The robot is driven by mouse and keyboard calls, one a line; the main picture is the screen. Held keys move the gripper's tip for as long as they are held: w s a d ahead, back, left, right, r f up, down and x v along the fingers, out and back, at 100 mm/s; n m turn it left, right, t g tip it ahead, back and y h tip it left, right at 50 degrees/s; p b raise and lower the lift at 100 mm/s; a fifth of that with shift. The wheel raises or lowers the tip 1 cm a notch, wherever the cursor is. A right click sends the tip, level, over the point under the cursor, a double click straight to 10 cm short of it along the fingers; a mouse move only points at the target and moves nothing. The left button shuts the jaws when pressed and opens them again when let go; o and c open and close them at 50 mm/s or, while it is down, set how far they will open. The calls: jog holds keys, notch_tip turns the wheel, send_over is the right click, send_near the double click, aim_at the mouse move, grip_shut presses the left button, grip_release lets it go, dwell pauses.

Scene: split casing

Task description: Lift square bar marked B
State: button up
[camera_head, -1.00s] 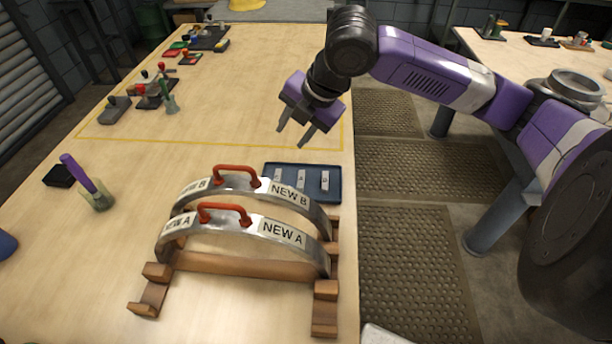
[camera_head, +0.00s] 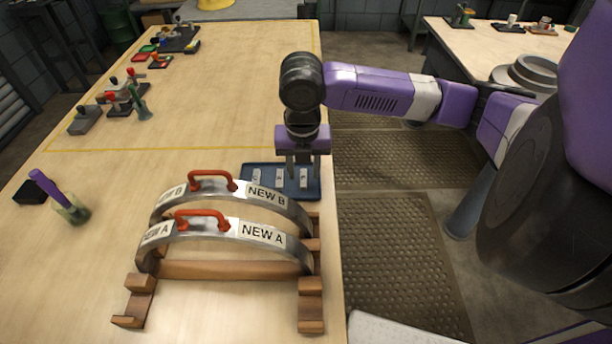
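A blue tray (camera_head: 262,190) lies on the table behind the arched casing halves. Several small pale bars lie in it: a left one (camera_head: 256,177), a middle one (camera_head: 280,178) and a right one (camera_head: 303,179). Their marks are too small to read, so I cannot tell which is B. My gripper (camera_head: 303,176) points down over the right part of the tray. Its two fingers are apart, and the right bar shows between them. I cannot tell how high the fingertips are above it.
Two metal arches with red handles, NEW B (camera_head: 224,191) and NEW A (camera_head: 215,229), stand on a wooden cradle (camera_head: 225,271) in front of the tray. A purple-handled brush (camera_head: 60,195) stands at left. The middle of the table is clear.

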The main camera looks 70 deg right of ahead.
aim_at(304, 179)
jog(key=shift+d+f, duration=0.1)
jog(key=shift+f, duration=0.75)
jog(key=shift+c, duration=0.2)
grip_shut()
jog(key=shift+r, duration=0.2)
notch_tip(304, 179, up, 20)
jog(key=shift+f, duration=0.15)
